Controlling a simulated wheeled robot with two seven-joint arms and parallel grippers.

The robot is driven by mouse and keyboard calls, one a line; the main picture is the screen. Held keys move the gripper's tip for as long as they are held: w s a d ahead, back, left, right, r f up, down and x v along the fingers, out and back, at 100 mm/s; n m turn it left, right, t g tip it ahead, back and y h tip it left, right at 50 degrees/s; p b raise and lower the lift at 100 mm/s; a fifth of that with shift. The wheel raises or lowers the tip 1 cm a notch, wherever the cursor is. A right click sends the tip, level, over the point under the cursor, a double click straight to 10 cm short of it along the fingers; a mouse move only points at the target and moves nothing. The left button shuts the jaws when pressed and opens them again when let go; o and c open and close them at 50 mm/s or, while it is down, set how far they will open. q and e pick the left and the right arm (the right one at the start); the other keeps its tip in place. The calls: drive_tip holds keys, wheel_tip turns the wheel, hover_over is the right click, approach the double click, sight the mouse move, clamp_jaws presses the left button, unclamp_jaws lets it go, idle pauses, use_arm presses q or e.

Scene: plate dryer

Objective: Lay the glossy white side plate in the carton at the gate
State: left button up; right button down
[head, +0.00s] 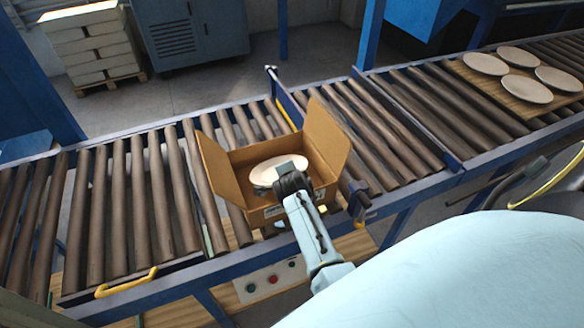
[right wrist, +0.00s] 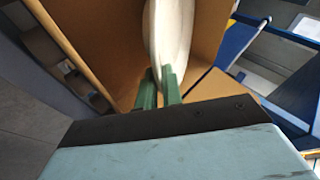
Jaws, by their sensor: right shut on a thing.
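The open cardboard carton (head: 222,172) stands on the roller conveyor with its flaps spread, beside the blue and yellow gate (head: 287,104). A white side plate (head: 268,174) is inside the carton's opening, between its walls. My right gripper (head: 288,166) reaches over the carton's near side and is shut on the plate's near edge. In the right wrist view the green fingers (right wrist: 159,88) pinch the rim of the plate (right wrist: 168,35), with the carton's cardboard (right wrist: 115,50) around it. Whether the plate touches the carton floor is hidden. My left gripper is not in view.
Several pale plates (head: 524,86) lie on a wooden board (head: 468,72) on the conveyor at the upper right. Empty rollers (head: 118,200) stretch left of the carton. A button panel (head: 270,281) sits below the near rail. Stacked boxes (head: 92,42) stand on a pallet behind.

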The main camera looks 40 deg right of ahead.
drive_tip(key=shift+w+f, duration=0.1)
drive_tip(key=shift+f, duration=0.8)
drive_tip(key=shift+f, duration=0.15)
drive_tip(key=c, duration=1.8)
unclamp_jaws()
